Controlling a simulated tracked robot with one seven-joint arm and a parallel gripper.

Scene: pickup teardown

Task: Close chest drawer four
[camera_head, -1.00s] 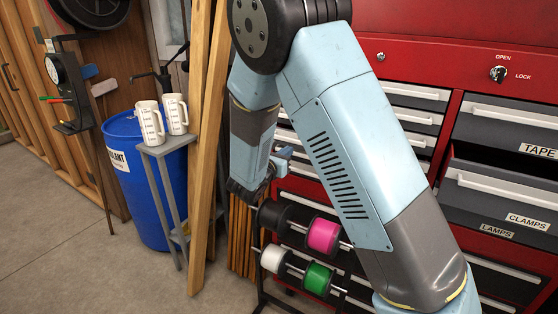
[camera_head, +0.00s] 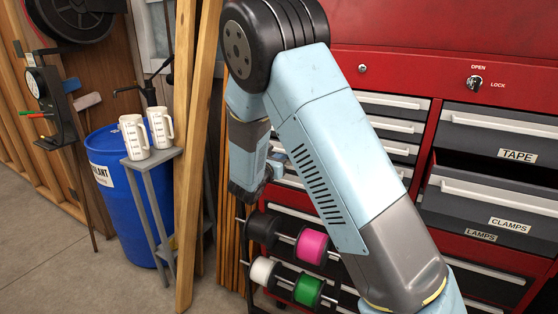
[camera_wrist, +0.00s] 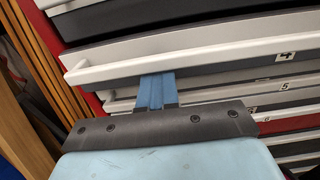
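Chest drawer four (camera_wrist: 240,72), labelled 4, has a dark grey front and a long pale handle (camera_wrist: 190,52) across the wrist view. It appears to stand out slightly from the drawers below. My gripper (camera_wrist: 155,80) has its blue fingers side by side, with only a thin line between them. The fingertips meet the lower edge of the handle in the picture; I cannot tell whether they touch. Nothing shows held between them. In the head view my gripper (camera_head: 277,162) is at the left edge of the red chest (camera_head: 440,58), and my arm hides most of drawer four.
The CLAMPS drawer (camera_head: 480,205) is pulled out at right. A spool rack with pink (camera_head: 311,246) and green (camera_head: 307,290) spools stands below my gripper. Wooden planks (camera_head: 190,150), a stool with two mugs (camera_head: 134,137) and a blue barrel (camera_head: 110,190) stand left.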

